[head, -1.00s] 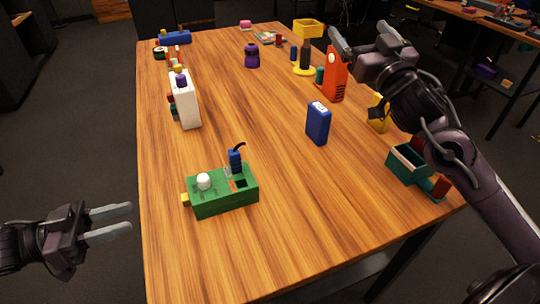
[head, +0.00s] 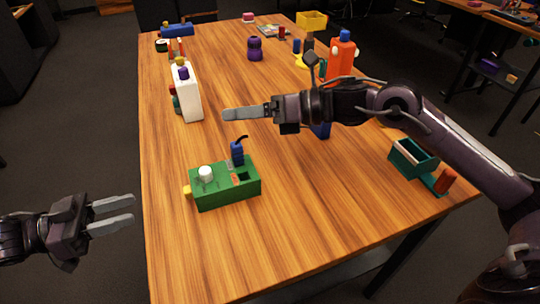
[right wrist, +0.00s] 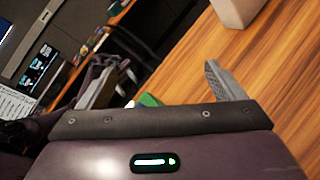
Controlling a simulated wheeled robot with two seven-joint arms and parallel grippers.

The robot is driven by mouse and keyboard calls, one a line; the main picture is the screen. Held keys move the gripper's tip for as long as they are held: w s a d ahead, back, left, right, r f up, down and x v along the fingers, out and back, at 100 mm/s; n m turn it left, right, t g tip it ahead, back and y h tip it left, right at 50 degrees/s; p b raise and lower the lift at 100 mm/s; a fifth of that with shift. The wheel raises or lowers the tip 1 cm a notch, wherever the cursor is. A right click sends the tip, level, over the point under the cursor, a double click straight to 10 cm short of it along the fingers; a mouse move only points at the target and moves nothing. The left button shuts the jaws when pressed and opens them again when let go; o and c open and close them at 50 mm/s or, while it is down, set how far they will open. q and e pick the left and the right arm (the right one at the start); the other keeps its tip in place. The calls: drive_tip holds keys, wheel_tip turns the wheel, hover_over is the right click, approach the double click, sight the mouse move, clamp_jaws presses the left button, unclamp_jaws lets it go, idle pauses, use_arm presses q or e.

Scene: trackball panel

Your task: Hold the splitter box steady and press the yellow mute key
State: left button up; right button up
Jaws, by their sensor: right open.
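The green splitter box (head: 225,187) sits on the table's near left part, with a white knob (head: 206,173) and a blue plug (head: 237,153) with a short black lead on top. The yellow mute key (head: 187,191) sticks out of its left end. My left gripper (head: 130,209) is open and empty, off the table's left edge, left of the box and apart from it. My right gripper (head: 226,114) is open and empty above the table, beyond the box. In the right wrist view its fingers are spread, and a green corner (right wrist: 149,100) of the box shows past the gripper's body.
A white bottle (head: 187,95) stands at left, near my right fingertips. A blue box (head: 321,131) is partly hidden under my right arm. A teal holder (head: 413,158) sits at the right edge, and an orange bottle (head: 341,58) stands farther back. The table (head: 300,215) is clear right of the box.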

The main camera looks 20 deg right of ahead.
sight(246, 171)
drive_tip(key=s+f+n+g, duration=0.1)
drive_tip(key=n, duration=0.1)
drive_tip(key=s+f+n+g, duration=0.1)
drive_tip(key=n, duration=0.2)
drive_tip(key=s+f+n+g, duration=0.1)
drive_tip(key=n+g, duration=0.1)
drive_tip(key=shift+s+f+n, duration=0.15)
drive_tip(key=shift+s+n, duration=0.1)
drive_tip(key=shift+n, duration=0.05)
drive_tip(key=n, duration=0.1)
drive_tip(key=s+d+f+n+g, duration=0.1)
drive_tip(key=s+f+n+g+h, duration=0.1)
drive_tip(key=shift+s+d+f+n, duration=0.15)
drive_tip(key=shift+s+d+n, duration=0.1)
drive_tip(key=shift+n, duration=0.15)
drive_tip(key=shift+s+d+f+n+g, duration=0.15)
drive_tip(key=shift+s+f+n+g, duration=0.1)
drive_tip(key=shift+f+n+g, duration=0.15)
drive_tip(key=x, duration=0.7)
drive_tip(key=shift+a+f, duration=0.15)
drive_tip(key=shift+a, duration=0.1)
use_arm(q)
drive_tip(key=shift+c, duration=0.3)
use_arm(e)
drive_tip(key=c, duration=1.1)
use_arm(q)
clamp_jaws()
